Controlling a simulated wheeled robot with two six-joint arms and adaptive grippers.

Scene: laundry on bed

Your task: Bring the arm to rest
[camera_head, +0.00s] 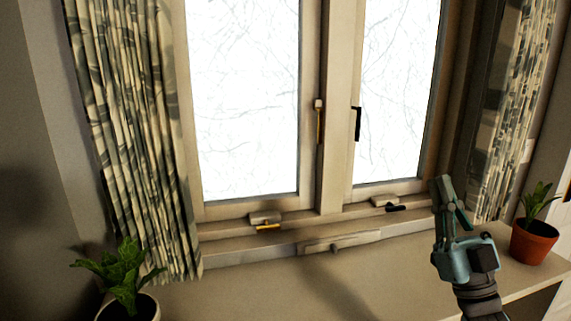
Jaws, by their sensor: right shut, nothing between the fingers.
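My right gripper (446,188) shows in the head view at the lower right, raised in front of the window sill. It is teal and dark grey, points up, and its fingers are together with nothing between them. It appears clear of the window and the plants, though its exact distance from the sill is hard to judge. My left gripper is out of view.
A window (325,110) with two panes stands behind a bare sill (250,295). A plant in an orange pot (533,243) is right of my gripper. Another potted plant (125,280) is at lower left. Patterned curtains (135,130) hang at both sides.

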